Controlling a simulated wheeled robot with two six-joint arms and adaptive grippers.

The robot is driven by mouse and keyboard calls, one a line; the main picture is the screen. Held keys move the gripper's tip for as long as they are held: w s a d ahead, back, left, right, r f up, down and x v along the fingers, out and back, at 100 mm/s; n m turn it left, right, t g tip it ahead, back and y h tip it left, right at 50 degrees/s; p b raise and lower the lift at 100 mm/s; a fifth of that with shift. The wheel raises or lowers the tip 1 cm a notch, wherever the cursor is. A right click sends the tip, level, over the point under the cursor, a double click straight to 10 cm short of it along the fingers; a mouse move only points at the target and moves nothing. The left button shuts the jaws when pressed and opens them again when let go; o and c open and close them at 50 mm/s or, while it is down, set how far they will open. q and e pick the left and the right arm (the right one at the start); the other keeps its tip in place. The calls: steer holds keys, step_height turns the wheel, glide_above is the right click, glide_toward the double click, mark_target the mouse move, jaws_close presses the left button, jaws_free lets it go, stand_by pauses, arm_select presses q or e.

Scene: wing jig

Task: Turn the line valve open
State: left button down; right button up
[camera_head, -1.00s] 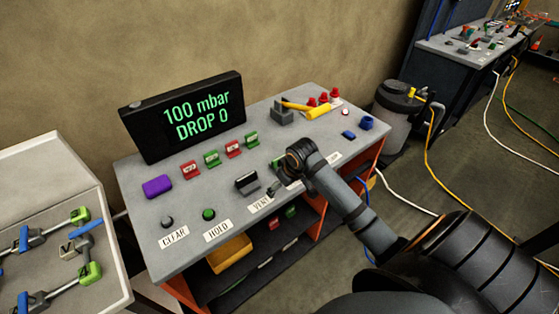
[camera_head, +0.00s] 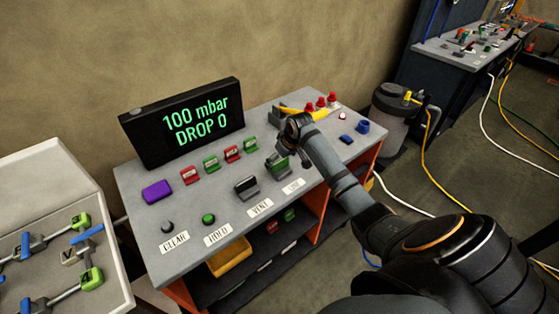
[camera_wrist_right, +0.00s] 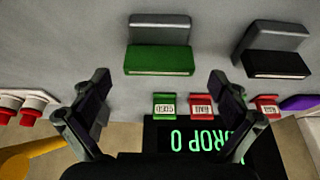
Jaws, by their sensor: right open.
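The line valve is a grey block with a green lever (camera_head: 276,162), behind the LINE label (camera_head: 293,186) on the grey bench top. In the right wrist view its green lever (camera_wrist_right: 160,60) lies across the picture, ahead of and between the fingertips. My right gripper (camera_head: 294,156) is over the bench at the valve's right side and hides part of it. In the right wrist view the gripper (camera_wrist_right: 158,84) is open, with nothing between its fingers. I cannot tell whether it touches the lever. My left gripper is not in view.
The vent valve with a black lever (camera_head: 247,187) stands left of the line valve. Behind are small red and green tags (camera_head: 211,161) and a display (camera_head: 185,122) reading 100 mbar, DROP 0. A yellow-handled part (camera_head: 318,114) and red knobs (camera_head: 321,102) sit at the back right.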

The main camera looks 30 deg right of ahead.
steer(key=shift+x, duration=1.2)
steer(key=shift+c, duration=0.4)
steer(key=c, duration=1.1)
steer(key=shift+o, duration=0.2)
steer(key=shift+d, duration=0.1)
